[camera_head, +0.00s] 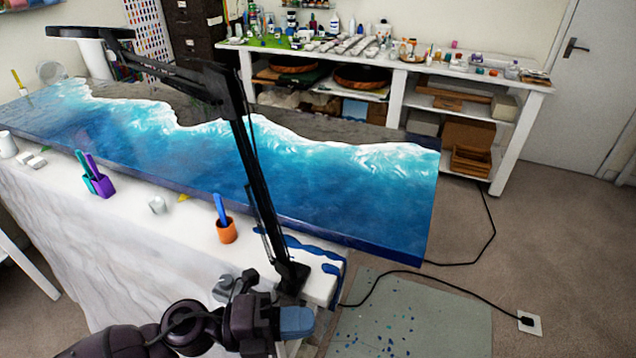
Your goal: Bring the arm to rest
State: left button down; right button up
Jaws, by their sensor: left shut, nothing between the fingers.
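My left arm comes in from the bottom left, dark and bent low. My left gripper (297,322) is at the bottom centre, in front of the near right corner of the white-covered table (90,235). Its blue-grey fingers look shut with nothing between them. It is close to the base of a black jointed lamp arm (256,180) in the picture; I cannot tell whether they touch. My right gripper is not in view.
A blue ocean-style resin slab (340,200) lies on the table. A speckled mat (420,320) and black cable lie on the floor at right.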

pick_arm(q)
jog(key=w+a+f+n+t+y, duration=0.35)
jog(key=a+n+t+y, duration=0.2)
jog(key=n+t, duration=0.4)
jog(key=w+a+f+n+t+y, duration=0.2)
jog(key=w+a+n+t+y, duration=0.35)
jog(key=n, duration=0.75)
jog(key=s+a+f+n+g+y, duration=0.4)
jog(key=s+a+f+n+y, duration=0.3)
jog(key=s+a+f+n, duration=0.4)
jog(key=s+a+f, duration=0.1)
jog(key=a+f, duration=0.2)
jog(key=f, duration=0.1)
jog(key=shift+g, duration=0.4)
